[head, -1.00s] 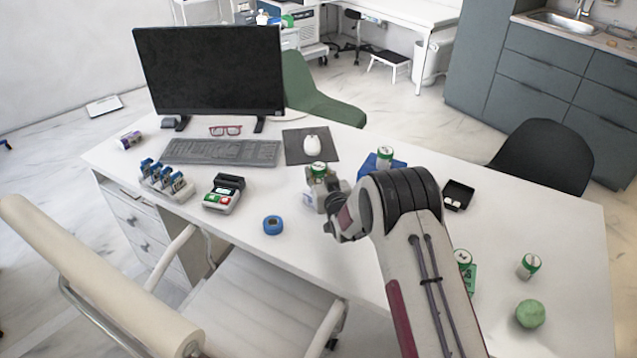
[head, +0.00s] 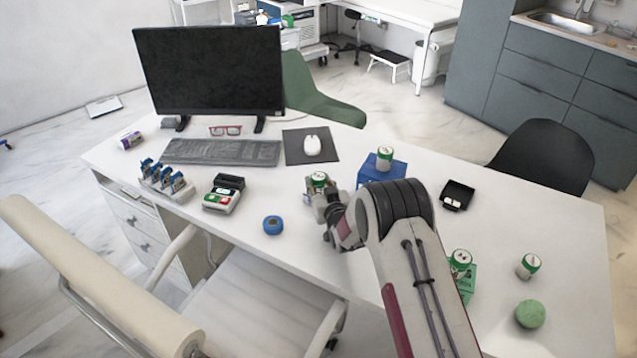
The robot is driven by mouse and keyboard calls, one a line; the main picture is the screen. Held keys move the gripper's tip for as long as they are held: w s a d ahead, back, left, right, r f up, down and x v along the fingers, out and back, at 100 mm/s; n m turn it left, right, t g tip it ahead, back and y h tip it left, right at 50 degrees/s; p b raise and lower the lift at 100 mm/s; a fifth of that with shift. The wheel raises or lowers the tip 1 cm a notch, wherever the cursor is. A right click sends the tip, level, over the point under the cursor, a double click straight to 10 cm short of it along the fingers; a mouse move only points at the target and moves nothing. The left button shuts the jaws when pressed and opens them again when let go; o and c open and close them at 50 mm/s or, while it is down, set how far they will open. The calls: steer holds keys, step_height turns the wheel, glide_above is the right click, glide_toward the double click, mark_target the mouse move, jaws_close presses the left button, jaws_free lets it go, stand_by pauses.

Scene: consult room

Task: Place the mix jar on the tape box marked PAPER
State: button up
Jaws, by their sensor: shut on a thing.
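My gripper (head: 325,202) is shut on a small white-and-green jar (head: 318,182), upright over the middle of the desk, below the mouse pad. The gripper hides much of the jar's body and what is directly below it. A blue box (head: 368,177) behind my arm carries a similar jar (head: 385,157). A green box (head: 470,284), partly hidden by my arm, carries another such jar (head: 461,262). A further jar (head: 529,266) stands on the desk at the right. I cannot read the word PAPER on any box, nor the jars' labels.
A green ball (head: 530,314) lies at the desk's right front. A black tray (head: 457,195) is right of my arm. A blue tape roll (head: 273,225), card terminal (head: 223,193), stamp rack (head: 167,181), keyboard (head: 222,152) and mouse (head: 312,145) lie to the left and behind.

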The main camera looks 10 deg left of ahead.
steer(key=shift+f, duration=0.15)
steer(key=o, duration=1.2)
steer(key=shift+r, duration=0.2)
steer(key=shift+s, duration=0.1)
steer(key=shift+v, duration=5.9)
steer(key=shift+d, duration=0.1)
